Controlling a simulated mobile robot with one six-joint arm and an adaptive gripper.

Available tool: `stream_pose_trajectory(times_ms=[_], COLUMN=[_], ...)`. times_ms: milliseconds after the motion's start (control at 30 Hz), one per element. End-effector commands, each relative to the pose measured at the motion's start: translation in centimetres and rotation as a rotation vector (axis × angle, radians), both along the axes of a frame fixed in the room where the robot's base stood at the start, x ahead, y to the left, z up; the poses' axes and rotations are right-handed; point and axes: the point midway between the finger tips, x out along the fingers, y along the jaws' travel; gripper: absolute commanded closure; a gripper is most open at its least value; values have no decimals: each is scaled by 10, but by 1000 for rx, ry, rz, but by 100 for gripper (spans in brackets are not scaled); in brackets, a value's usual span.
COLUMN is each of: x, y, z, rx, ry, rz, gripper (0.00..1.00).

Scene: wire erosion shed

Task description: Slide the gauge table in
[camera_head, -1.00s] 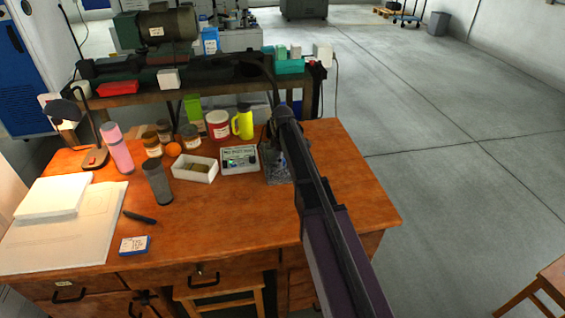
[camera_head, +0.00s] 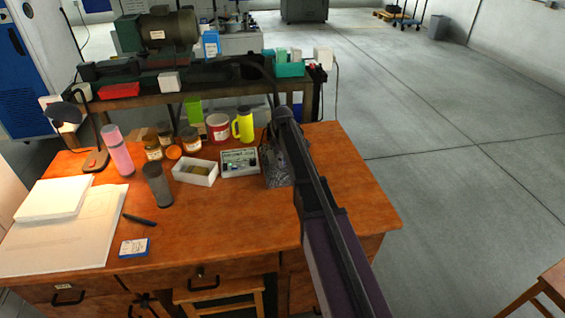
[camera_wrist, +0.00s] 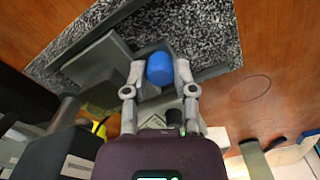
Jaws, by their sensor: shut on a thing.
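In the wrist view, my gripper (camera_wrist: 160,92) has its two fingers on either side of a blue cylindrical knob (camera_wrist: 159,68) and is shut on it. The knob is next to a grey block-like part (camera_wrist: 98,66), which looks like part of the gauge table. Both are over a black-and-white speckled slab (camera_wrist: 190,28) with a grey edge. In the head view, the speckled slab (camera_head: 275,172) stands at the right part of the wooden desk. My arm comes over it from the lower right and hides the fingers and the knob there.
A meter box (camera_head: 239,162) is close to the slab's left. A cluttered bench (camera_head: 140,98) stands behind. The desk (camera_head: 345,190) is clear on the right.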

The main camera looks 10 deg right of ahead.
Motion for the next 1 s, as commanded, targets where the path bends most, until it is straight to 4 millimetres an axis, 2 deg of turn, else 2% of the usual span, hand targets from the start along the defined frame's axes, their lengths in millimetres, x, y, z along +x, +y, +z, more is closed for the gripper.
stream_pose_trajectory(times_ms=[33,200,533,567,633,667,1000], x=[11,26,29,29,30,29,27], y=[0,0,0,0,0,0,0], z=[0,0,0,0,0,0,0], rx=[0,0,-1,-1,-1,0,-1], ry=[-1,-1,-6,-6,-6,-5,-2], rz=[0,0,0,-1,-1,-1,0], gripper=[100,100,100,56,35,30,30])
